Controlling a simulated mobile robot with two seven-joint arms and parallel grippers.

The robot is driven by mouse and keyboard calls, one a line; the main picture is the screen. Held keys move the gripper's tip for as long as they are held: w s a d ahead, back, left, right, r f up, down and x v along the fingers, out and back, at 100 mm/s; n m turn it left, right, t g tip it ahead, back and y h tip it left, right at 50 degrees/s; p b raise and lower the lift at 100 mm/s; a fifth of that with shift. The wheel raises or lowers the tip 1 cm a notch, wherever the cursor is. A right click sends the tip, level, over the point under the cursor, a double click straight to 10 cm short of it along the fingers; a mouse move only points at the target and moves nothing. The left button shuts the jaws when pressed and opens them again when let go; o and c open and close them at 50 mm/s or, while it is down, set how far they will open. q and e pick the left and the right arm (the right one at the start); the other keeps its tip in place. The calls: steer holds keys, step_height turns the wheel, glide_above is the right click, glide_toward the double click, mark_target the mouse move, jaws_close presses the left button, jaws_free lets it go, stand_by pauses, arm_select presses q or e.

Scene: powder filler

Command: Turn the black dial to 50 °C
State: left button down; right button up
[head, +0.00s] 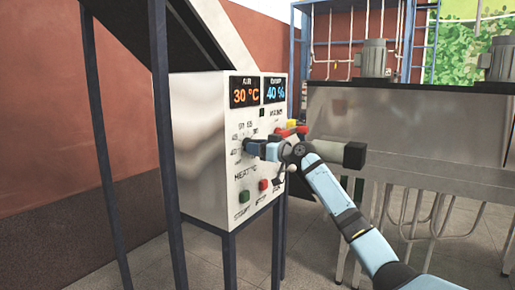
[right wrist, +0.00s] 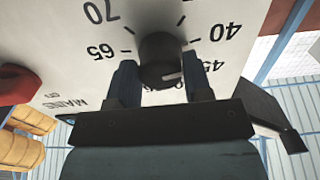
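The black dial (right wrist: 160,60) is a round knob on the pale front panel of a metal cabinet (head: 201,140). My right gripper (head: 256,147) reaches it from the right in the head view and mostly hides it there. In the right wrist view, the two dark fingers of my right gripper (right wrist: 162,83) stand on either side of the dial and appear to touch it. A white mark on the dial points toward the lower right, near the partly hidden 45. The temperature display (head: 245,92) reads 30 °C. My left gripper is not in view.
A second display (head: 275,89) reads 40 %. A green button (head: 244,196) and a red button (head: 263,185) sit below the dial. A red handle (right wrist: 18,84) lies beside the gripper in the right wrist view. A metal machine (head: 430,122) stands at the right.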

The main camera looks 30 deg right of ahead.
stand_by(0.3)
steer(key=m+p, duration=0.9)
steer(key=m, duration=0.6)
steer(key=shift+a+r+p, duration=0.1)
steer(key=shift+r+p, duration=0.05)
steer(key=shift+p, duration=0.2)
steer(key=shift+m, duration=0.5)
steer(key=o, duration=0.9)
steer(key=shift+s, duration=0.1)
